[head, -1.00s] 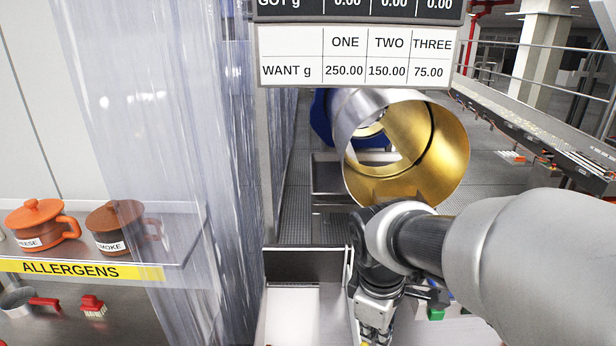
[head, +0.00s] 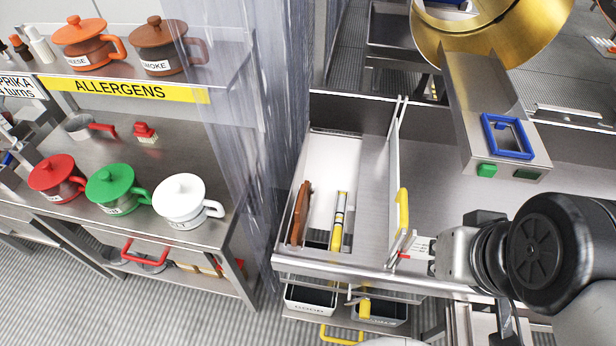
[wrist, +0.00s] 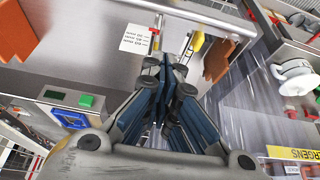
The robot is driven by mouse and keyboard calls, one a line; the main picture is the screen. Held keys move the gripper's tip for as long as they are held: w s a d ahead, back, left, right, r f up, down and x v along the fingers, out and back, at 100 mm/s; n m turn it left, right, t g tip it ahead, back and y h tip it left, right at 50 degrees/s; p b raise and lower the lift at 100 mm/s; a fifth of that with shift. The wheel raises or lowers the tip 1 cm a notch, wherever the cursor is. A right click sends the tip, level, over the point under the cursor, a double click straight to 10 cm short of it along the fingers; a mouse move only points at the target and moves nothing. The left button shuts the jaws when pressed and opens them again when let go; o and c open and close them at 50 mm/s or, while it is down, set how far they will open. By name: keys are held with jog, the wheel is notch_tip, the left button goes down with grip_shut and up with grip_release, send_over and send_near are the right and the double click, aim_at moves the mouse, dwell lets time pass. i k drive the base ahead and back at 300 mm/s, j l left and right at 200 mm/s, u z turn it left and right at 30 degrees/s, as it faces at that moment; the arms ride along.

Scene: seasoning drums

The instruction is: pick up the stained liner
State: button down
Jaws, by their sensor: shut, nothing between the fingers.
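No stain shows clearly, so I cannot tell for certain which thing is the stained liner. A plain white sheet (head: 333,160) lies in the left bay of the steel bench in the head view. My gripper (wrist: 165,75) is in the middle of the wrist view, with its dark blue fingers together and nothing between them. The fingers are above the bench, apart from the sheet. In the head view my arm is at the right, beside the bay's divider, and the fingertips are not clear there.
A brown strip (head: 300,212) and a yellow-and-silver tool (head: 339,220) lie in the bay. A thin upright divider (head: 393,170) bounds it. Two bins (head: 311,298) sit below. A clear strip curtain (head: 225,120) separates the allergen shelf of lidded pots (head: 184,200).

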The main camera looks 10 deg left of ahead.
aim_at(302, 204)
jog(key=i+j+z, duration=0.1)
jog(key=j+z, duration=0.2)
jog(key=j, duration=0.65)
jog(key=j+z, duration=0.3)
jog(key=j, duration=0.7)
